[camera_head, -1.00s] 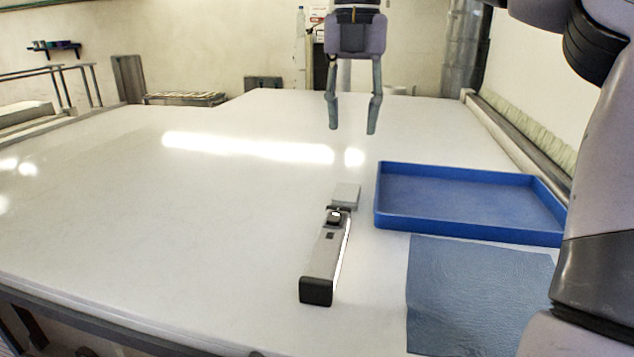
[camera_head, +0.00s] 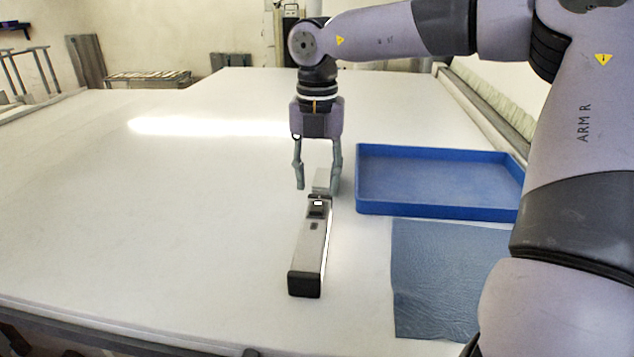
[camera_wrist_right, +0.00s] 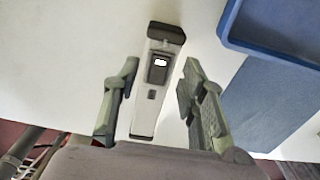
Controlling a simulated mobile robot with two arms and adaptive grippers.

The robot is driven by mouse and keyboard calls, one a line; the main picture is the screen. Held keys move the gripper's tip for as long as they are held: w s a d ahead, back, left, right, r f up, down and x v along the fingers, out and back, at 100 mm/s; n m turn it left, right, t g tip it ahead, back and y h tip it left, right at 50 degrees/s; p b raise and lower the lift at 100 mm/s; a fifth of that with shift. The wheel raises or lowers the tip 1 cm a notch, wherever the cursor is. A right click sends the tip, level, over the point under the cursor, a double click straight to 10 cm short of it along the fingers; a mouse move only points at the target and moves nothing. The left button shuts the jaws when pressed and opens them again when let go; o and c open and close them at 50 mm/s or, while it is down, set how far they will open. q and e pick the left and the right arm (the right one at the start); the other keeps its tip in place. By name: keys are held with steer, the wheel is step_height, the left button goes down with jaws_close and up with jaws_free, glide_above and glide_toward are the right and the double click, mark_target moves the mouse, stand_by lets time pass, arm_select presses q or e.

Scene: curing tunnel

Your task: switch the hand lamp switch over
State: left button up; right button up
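The hand lamp (camera_head: 309,250) is a long grey bar with black ends, lying on the white table. Its switch (camera_head: 317,208) is a dark rocker with a small white patch, near the lamp's far end; it also shows in the right wrist view (camera_wrist_right: 158,72). My right gripper (camera_head: 317,188) is open above the lamp's far end. In the right wrist view my right gripper (camera_wrist_right: 155,88) has one finger on each side of the lamp, with nothing held. Whether the fingers touch the lamp cannot be told. My left gripper is not in view.
A blue tray (camera_head: 437,211) stands right of the lamp, with a blue-grey cloth (camera_head: 440,285) in front of it. The table (camera_head: 150,230) is clear on the left.

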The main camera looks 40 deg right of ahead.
mark_target(318, 202)
step_height(318, 202, down, 2)
steer(key=shift+s+p, duration=0.15)
steer(key=shift+p, duration=0.15)
steer(key=shift+f, duration=0.55)
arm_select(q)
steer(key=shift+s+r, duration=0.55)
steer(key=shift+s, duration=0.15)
arm_select(e)
jaws_close()
